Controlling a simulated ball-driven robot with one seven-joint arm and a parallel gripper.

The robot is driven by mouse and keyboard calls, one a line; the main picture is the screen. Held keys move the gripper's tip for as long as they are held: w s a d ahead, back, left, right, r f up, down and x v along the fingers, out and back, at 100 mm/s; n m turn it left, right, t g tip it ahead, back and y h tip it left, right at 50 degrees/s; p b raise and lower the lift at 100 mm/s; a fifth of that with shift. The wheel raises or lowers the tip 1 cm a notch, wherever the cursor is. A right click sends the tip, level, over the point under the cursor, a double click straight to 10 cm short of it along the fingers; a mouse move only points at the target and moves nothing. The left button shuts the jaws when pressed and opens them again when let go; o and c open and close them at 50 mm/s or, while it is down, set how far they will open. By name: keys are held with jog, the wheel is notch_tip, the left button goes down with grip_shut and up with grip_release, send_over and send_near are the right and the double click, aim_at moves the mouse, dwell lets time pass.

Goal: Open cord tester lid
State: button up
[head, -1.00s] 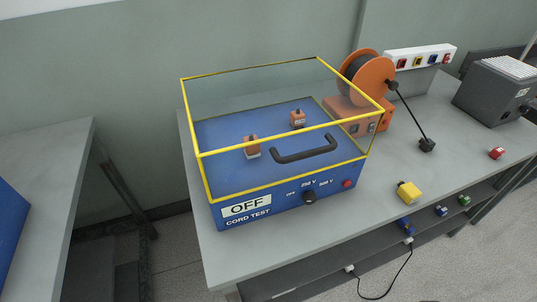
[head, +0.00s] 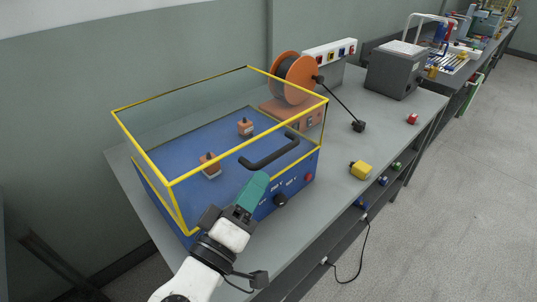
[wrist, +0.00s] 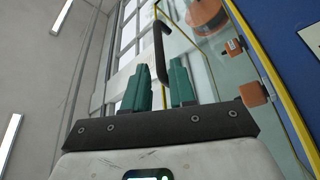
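The cord tester is a blue box (head: 160,196) with a clear, yellow-edged lid (head: 225,170), which is down on the box. A black bar handle (head: 270,153) is on the lid's front face; it also shows in the wrist view (wrist: 159,50). My gripper (head: 258,180) has teal fingers and is at the front of the tester, just below the handle in the picture. In the wrist view my gripper (wrist: 160,72) is open and empty, with the handle ahead of the gap between its fingertips.
An orange cord reel (head: 294,78) stands behind the tester, with its black plug (head: 358,126) on the grey bench (head: 335,190). A yellow block (head: 361,170) and a red block (head: 412,119) lie to the right. A dark grey box (head: 393,75) stands farther back. Floor at right is clear.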

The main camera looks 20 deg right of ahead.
aim_at(274, 154)
jog(key=p+x, duration=0.1)
jog(key=x, duration=0.7)
jog(key=shift+s, duration=0.1)
grip_shut()
